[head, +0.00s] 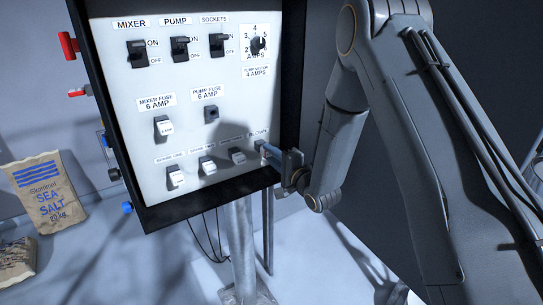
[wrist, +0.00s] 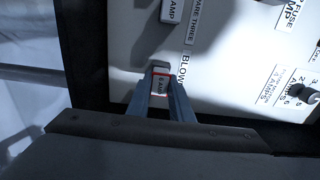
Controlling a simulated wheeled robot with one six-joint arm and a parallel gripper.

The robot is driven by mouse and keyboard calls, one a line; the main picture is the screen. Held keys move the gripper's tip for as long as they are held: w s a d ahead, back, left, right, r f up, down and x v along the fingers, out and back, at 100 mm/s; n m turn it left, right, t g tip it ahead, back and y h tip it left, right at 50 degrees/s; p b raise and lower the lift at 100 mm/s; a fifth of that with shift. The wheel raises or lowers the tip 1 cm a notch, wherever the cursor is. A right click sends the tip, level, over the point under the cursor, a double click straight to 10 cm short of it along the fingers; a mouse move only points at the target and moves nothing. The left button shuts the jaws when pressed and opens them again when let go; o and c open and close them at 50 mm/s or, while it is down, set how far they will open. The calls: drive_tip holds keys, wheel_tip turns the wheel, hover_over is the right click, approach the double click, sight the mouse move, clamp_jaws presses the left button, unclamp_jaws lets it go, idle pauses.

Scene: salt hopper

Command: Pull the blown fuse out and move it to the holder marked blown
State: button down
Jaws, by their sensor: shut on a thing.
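My gripper (head: 270,152) is at the lower right of the panel, at the holder under the label BLOWN (head: 257,134). In the wrist view my gripper (wrist: 161,90) is shut on a small white fuse (wrist: 160,80) with a red edge and an amp marking. The fuse lies right beside the BLOWN label (wrist: 185,68). The fingers hide the holder, so I cannot tell whether the fuse is seated in it. The PUMP FUSE holder (head: 211,113) is dark and empty.
The MIXER FUSE holder (head: 163,127) has a white fuse. Spare fuses (head: 175,176) (head: 207,165) (head: 237,155) sit in the bottom row, the third close to my gripper. Switches (head: 138,53) and a dial (head: 257,44) are above. A salt sack (head: 50,190) stands left.

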drive_tip(key=shift+w+a, duration=0.3)
drive_tip(key=shift+w, duration=0.15)
drive_tip(key=c, duration=1)
unclamp_jaws()
drive_tip(key=shift+s+d, duration=0.1)
drive_tip(key=shift+p+v, duration=0.75)
drive_tip(key=shift+v, duration=2.2)
drive_tip(key=shift+b+v, duration=1.2)
drive_tip(key=shift+v, duration=2.65)
drive_tip(key=shift+d, duration=0.15)
